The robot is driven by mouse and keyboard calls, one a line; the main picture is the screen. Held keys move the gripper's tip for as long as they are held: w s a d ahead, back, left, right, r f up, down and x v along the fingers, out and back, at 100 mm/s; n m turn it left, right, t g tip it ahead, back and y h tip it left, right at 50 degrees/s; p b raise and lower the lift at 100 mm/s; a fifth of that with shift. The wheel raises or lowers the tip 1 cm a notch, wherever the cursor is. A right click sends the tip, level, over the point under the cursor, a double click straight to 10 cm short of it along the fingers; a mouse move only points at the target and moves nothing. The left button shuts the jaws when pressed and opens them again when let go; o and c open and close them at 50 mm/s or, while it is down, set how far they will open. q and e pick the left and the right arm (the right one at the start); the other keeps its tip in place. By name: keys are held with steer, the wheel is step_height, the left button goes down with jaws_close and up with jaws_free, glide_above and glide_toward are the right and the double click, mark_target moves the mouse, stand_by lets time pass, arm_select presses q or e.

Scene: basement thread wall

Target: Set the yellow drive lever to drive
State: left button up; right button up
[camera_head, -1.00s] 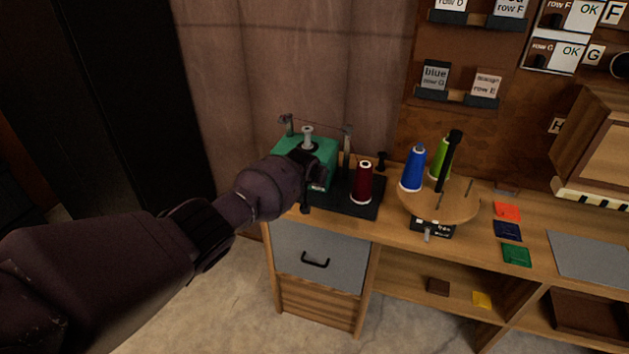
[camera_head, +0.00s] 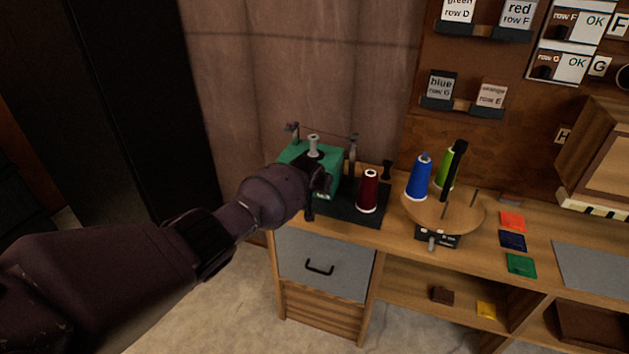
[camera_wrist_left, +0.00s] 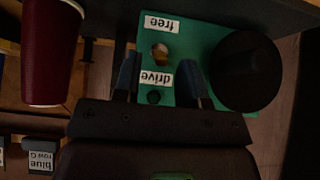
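The green machine (camera_head: 296,153) stands at the left end of the workbench on a dark base. In the left wrist view its green face (camera_wrist_left: 205,40) shows upside-down labels, "free" (camera_wrist_left: 161,24) and "drive" (camera_wrist_left: 157,79). A small yellowish round knob (camera_wrist_left: 161,51), apparently the drive lever's end, lies between the two labels. My left gripper (camera_wrist_left: 160,72) is over this face with its fingers apart, on either side of the "drive" label. I cannot tell whether a finger touches the knob. In the head view my left gripper (camera_head: 322,183) is at the machine's front and partly hides it. My right gripper is not in view.
A dark red spool (camera_head: 368,190) stands just right of the machine. A black round part (camera_wrist_left: 246,71) sits close beside the fingers. A round wooden stand (camera_head: 460,212) with blue and green cones is further right. A grey drawer (camera_head: 325,262) is below.

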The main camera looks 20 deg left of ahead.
arm_select(q)
steer(key=p+v, duration=0.3)
steer(key=v, duration=0.6)
steer(key=shift+s+r, duration=0.2)
steer(key=shift+s, duration=0.05)
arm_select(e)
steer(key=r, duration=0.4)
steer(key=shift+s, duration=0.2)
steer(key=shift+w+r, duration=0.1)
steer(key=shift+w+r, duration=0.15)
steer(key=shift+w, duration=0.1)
arm_select(q)
steer(key=shift+w, duration=0.1)
